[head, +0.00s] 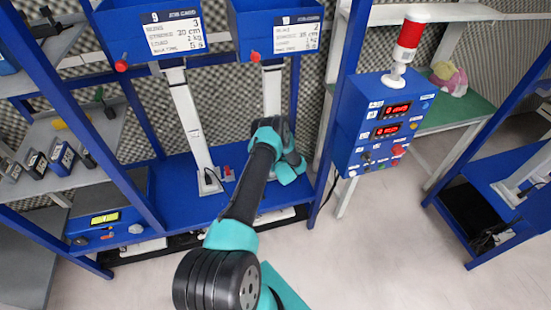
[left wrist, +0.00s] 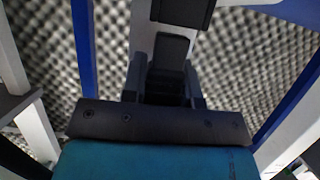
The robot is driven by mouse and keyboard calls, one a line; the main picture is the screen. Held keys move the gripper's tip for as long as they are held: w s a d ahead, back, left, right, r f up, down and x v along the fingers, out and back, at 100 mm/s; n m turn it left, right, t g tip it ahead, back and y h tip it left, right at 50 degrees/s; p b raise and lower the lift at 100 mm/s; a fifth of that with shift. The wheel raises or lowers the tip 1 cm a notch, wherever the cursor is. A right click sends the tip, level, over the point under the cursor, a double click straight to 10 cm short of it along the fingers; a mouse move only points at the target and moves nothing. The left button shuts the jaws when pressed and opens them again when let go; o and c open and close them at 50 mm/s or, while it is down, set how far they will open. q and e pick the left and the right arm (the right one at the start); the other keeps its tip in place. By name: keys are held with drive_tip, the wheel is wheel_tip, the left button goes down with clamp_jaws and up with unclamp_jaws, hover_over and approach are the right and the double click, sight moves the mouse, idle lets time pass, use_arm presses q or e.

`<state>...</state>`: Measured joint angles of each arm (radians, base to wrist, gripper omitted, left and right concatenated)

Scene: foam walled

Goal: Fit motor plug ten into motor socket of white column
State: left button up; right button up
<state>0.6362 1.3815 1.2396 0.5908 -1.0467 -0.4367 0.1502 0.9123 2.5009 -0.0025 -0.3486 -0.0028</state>
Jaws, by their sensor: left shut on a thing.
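The white column (head: 272,92) under the box labelled 10 stands behind my left arm; its lower part is hidden by the wrist. My left gripper (head: 290,168) is low in front of this column, its fingertips hidden in the head view. In the left wrist view my left gripper (left wrist: 167,92) is shut on a dark block between its grey fingers, which I take for the motor plug (left wrist: 172,52). White column surface and a black part show just above it. I cannot tell the socket clearly or whether the plug touches it. My right gripper is not in view.
A second white column (head: 190,115) stands at left under box 9, on the blue base shelf (head: 165,185). Blue frame posts flank the bay. Grey foam (head: 225,95) covers the wall behind.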

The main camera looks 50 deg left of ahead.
use_arm(q)
drive_tip(key=shift+f, duration=1.15)
drive_tip(key=o, duration=1)
drive_tip(key=shift+d, duration=0.1)
drive_tip(key=v, duration=1.7)
drive_tip(key=shift+r, duration=0.15)
